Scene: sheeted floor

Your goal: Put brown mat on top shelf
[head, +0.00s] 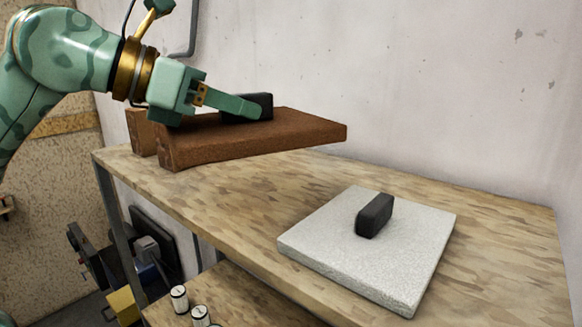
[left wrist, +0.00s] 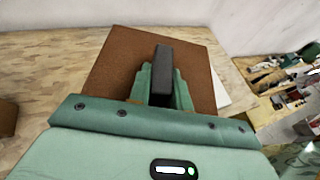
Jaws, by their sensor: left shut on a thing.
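The brown mat (head: 300,128) is a flat square slab with a black block-shaped handle (head: 262,104) on top. It is at the left part of the wooden top shelf (head: 250,185), close to the wall. Its right part shows raised above the shelf; whether its left part touches is unclear. My left gripper (head: 245,105) is shut on the handle. In the left wrist view the fingers (left wrist: 162,85) stand on both sides of the dark handle, with the brown mat (left wrist: 120,62) spread beneath. My right gripper is in neither view.
A pale grey slab (head: 330,245) with a black handle lies at the shelf's front right. A brown block (head: 142,132) stands at the shelf's left end, close to the mat. A lower shelf (head: 240,295) holds several small white cylinders. Bare shelf lies right of the mat.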

